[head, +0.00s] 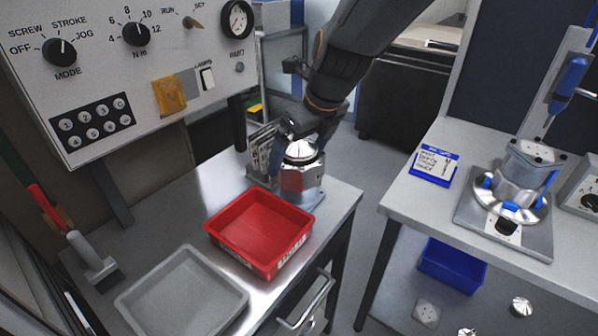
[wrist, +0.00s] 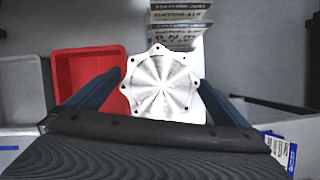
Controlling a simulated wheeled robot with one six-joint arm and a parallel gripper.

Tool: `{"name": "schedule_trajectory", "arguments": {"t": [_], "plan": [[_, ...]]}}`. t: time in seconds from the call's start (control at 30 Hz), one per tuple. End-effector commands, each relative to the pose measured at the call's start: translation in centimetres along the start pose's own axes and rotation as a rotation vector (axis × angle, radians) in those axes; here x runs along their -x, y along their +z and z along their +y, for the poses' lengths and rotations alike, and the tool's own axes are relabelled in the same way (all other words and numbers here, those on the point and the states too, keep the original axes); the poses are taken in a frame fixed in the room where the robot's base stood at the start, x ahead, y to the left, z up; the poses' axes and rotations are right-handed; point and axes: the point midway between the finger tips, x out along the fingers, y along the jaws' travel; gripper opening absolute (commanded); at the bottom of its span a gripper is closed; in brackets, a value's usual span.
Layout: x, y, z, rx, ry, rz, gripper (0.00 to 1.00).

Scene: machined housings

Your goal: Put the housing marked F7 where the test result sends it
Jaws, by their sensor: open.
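A silver metal housing (head: 300,173) with a conical top stands upright on the left bench, just behind the red tray. In the wrist view the round flanged top of this housing (wrist: 160,82) lies between the two fingers of my gripper (wrist: 150,88). My gripper is open around it, with a gap visible at the left finger. In the head view my gripper (head: 290,135) is at the housing, partly hidden behind it. No F7 mark is readable. Another housing (head: 522,165) sits in a fixture with blue clamps on the right bench.
A red tray (head: 222,238) and a grey tray (head: 130,305) stand on the left bench. A blue bin (head: 452,268) and loose parts lie below the right bench. A blue-edged card (head: 435,167) lies on the right bench. A control panel (head: 110,60) overhangs at upper left.

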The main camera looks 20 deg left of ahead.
Motion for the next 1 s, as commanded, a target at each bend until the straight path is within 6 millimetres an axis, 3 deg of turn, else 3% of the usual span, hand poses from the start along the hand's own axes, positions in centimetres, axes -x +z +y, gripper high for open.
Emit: {"name": "schedule_trajectory", "arguments": {"t": [0.3, 0.73, 1.0], "plan": [[-0.55, -0.02, -0.03, 0.0, 0.0, 0.0, 1.0], [-0.52, -0.03, -0.03, 0.0, 0.0, 0.0, 0.27], [-0.22, 0.25, -0.1, 0.0, -0.003, -0.005, 0.26]]}}
